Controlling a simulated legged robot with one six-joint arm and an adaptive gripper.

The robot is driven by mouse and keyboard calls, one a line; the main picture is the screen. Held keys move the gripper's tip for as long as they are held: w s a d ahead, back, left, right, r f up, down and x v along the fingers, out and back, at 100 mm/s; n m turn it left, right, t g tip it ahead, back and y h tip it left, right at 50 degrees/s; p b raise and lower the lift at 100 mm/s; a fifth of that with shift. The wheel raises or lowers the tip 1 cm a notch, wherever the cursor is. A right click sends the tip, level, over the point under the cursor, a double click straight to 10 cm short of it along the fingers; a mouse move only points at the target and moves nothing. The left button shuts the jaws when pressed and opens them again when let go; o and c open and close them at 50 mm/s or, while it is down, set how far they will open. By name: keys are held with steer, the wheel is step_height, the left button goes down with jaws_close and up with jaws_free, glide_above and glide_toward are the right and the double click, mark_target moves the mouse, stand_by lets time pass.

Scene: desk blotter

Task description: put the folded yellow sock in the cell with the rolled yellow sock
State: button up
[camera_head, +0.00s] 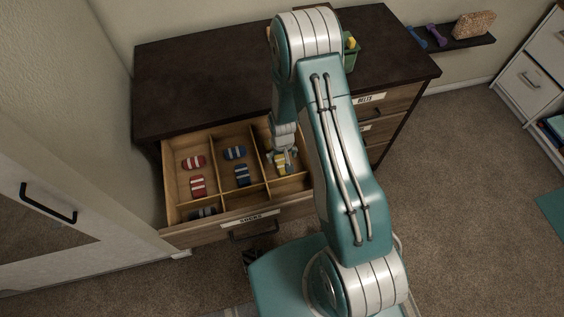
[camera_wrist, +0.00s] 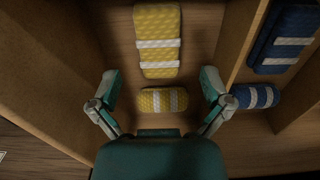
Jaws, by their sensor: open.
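The folded yellow sock (camera_wrist: 157,40) is a long, flat rectangle with two white bands. It lies on the floor of a wooden drawer cell. The rolled yellow sock (camera_wrist: 162,100), shorter and rounded with pale bands, lies in the same cell, close to one end of the folded one. My gripper (camera_wrist: 160,82) is open and empty. Its fingers stand apart on either side of the rolled sock, with gaps; its height above the floor is hard to tell. In the head view my gripper (camera_head: 282,156) reaches into the right back cell and partly hides the yellow socks (camera_head: 281,167).
The open drawer (camera_head: 213,228) has thin dividers. Red socks (camera_head: 198,187) lie in the left back cell and blue socks (camera_head: 242,175) in the middle one. A dark sock (camera_head: 205,212) is in the front left cell. A green bin (camera_head: 350,54) stands on the dresser top (camera_head: 190,85).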

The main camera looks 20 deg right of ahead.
step_height(320, 180, up, 8)
step_height(320, 180, up, 12)
steer(key=t, duration=0.1)
glide_above(282, 164)
steer(key=s+r+t, duration=0.2)
steer(key=s+r, duration=0.3)
steer(key=r, duration=0.7)
steer(key=s+r+t, duration=0.2)
steer(key=s+r, duration=1)
steer(key=s, duration=0.3)
steer(key=shift+d+t, duration=0.25)
steer(key=shift+t, duration=0.05)
steer(key=shift+s, duration=0.2)
